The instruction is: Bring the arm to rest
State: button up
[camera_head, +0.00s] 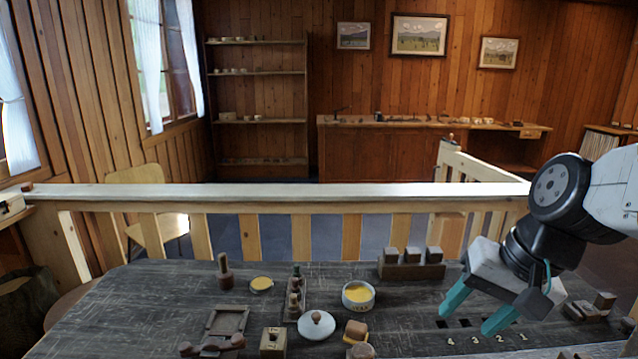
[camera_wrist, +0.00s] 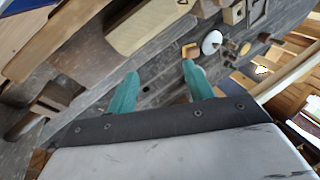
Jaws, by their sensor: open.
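My gripper (camera_head: 474,313) is at the right of the head view, with its two teal fingers spread apart and nothing between them. It hangs tilted over the right part of the dark wooden table (camera_head: 150,310), near the printed numbers. My arm comes in from the right edge. In the wrist view my gripper (camera_wrist: 158,88) also shows open and empty, with the table behind it. I cannot tell the exact height of the fingertips above the table.
A wooden rack with several blocks (camera_head: 411,268) stands behind my gripper. A yellow-filled pot (camera_head: 358,295), a white lid (camera_head: 316,324) and a small square tray (camera_head: 227,321) lie to the left. Several wooden pieces (camera_head: 590,309) sit at the right. A wooden railing (camera_head: 290,196) runs behind the table.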

jog(key=s+d+r+n+t+h, duration=0.2)
jog(key=d+r+n+t+h, duration=0.1)
jog(key=r, duration=0.3)
jog(key=shift+s+d, duration=0.25)
jog(key=shift+d, duration=0.55)
jog(key=o, duration=0.3)
jog(key=s+f+g, duration=0.1)
jog(key=s, duration=0.1)
jog(key=s+f+g, duration=0.2)
jog(key=s, duration=0.1)
jog(key=s+f+g, duration=0.1)
jog(key=s, duration=0.2)
jog(key=shift+d+f, duration=0.1)
jog(key=shift+f, duration=0.2)
jog(key=shift+o, duration=0.2)
jog(key=n+g, duration=0.2)
jog(key=n, duration=3)
send_over(356, 326)
notch_tip(356, 326, down, 15)
jog(key=shift+r, duration=0.1)
jog(key=shift+f, duration=4)
